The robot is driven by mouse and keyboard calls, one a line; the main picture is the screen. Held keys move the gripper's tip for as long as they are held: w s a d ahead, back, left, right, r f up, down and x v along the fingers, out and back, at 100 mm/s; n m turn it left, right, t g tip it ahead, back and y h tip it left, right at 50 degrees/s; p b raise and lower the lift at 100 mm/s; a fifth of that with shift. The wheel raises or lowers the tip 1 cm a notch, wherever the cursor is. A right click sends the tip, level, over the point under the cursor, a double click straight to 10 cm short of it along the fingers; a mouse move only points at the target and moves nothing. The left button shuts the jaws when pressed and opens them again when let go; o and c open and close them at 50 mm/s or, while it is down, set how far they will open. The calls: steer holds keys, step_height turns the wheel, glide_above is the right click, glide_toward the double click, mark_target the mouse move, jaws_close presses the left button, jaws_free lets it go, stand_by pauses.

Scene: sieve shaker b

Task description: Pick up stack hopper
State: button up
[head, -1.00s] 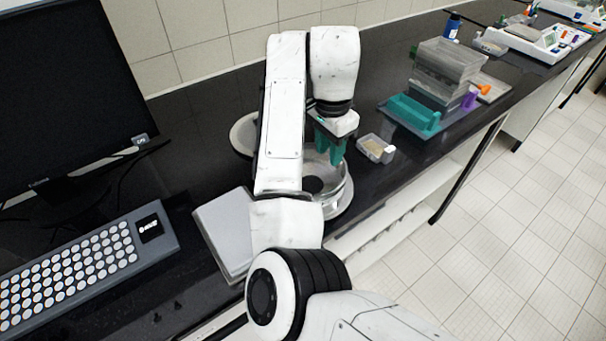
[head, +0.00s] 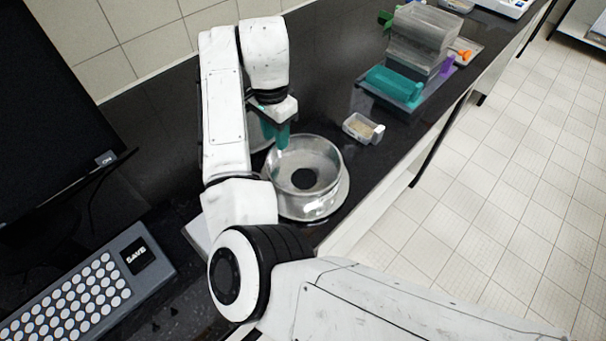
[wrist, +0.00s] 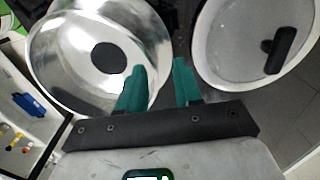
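The stack hopper looks to be the shiny round metal bowl (head: 322,200) with a dark hole in its middle, standing on a round base on the black bench. It also fills the upper left of the wrist view (wrist: 60,75). My gripper (head: 280,142) points down at the bowl's far left rim in the head view. In the wrist view its two teal fingers (wrist: 159,66) are apart with nothing held between them. The bowl's rim passes between the fingers in that picture. I cannot tell how far the fingertips are above the rim.
A round pale lid with a black handle (wrist: 225,55) lies beside the bowl. A small clear container (head: 362,128), a teal part on a tray (head: 392,82) and clear stacked boxes (head: 420,35) stand further along the bench. A keyboard (head: 75,295) and monitor are left.

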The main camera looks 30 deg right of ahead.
mark_target(280, 160)
steer(key=shift+s+d+f+p, duration=0.15)
steer(key=shift+f+p, duration=0.2)
steer(key=shift+f, duration=0.95)
steer(key=shift+s+f+p, duration=0.1)
steer(key=shift+f+p, duration=0.25)
steer(key=shift+f, duration=0.95)
jaws_close()
